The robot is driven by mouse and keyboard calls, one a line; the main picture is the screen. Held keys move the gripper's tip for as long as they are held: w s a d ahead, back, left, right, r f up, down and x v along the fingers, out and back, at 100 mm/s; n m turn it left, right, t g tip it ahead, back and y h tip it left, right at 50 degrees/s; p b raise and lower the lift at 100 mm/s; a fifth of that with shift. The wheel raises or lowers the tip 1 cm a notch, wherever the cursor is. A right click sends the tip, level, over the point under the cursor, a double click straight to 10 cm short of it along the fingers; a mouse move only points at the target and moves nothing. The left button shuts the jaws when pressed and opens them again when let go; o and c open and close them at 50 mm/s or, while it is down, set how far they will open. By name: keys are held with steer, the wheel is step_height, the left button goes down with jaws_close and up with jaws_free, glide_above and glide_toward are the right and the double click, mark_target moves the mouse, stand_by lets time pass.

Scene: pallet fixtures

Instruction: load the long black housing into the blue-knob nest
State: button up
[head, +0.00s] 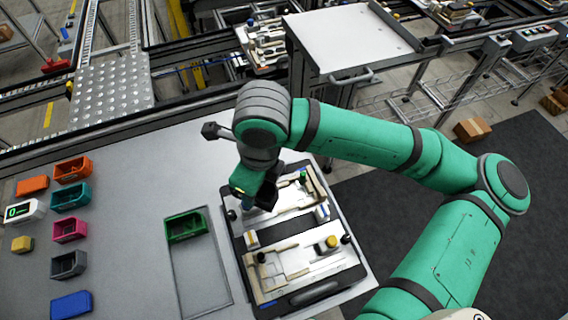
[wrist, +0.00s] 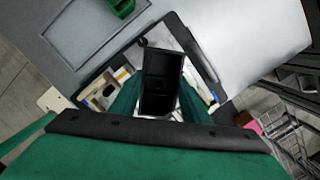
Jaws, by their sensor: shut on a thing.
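My gripper (head: 256,190) is over the far left part of the black-framed pallet (head: 240,262). It is shut on the black housing (wrist: 160,80), a dark open-topped box seen end to end between the green fingers in the wrist view. In the head view the housing (head: 267,196) shows as a dark block beside the fingers. The pallet carries pale nests. The far nest (head: 290,197) has a green knob (head: 303,176), and the near nest (head: 297,262) has a yellow knob (head: 332,242). I cannot make out a blue knob; my gripper hides part of the far nest.
A green bin (head: 186,226) stands in a marked rectangle left of the pallet. Several coloured bins, a white display unit (head: 24,211) and a yellow block (head: 22,244) stand at the left. The grey table between them is clear. A white-topped cart (head: 350,40) stands behind.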

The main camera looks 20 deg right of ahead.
steer(key=shift+w+d+f+n+g+y, duration=0.1)
steer(key=shift+w+d+f+n+g, duration=0.1)
steer(key=shift+d+f+n, duration=1.2)
steer(key=shift+w+d+f+n+g+y, duration=0.1)
steer(key=shift+w+d+f+n+g, duration=0.15)
steer(key=shift+d+f+n, duration=1)
steer(key=shift+w+d+f+n+g+y, duration=0.1)
steer(key=shift+w+d+f+n+g, duration=0.1)
steer(key=shift+d+f+n, duration=1.15)
steer(key=shift+f+n, duration=0.4)
steer(key=shift+n, duration=0.1)
steer(key=o, duration=1.2)
step_height(320, 180, up, 11)
steer(key=d, duration=0.1)
steer(key=shift+d+f, duration=0.15)
steer(key=shift+d, duration=0.2)
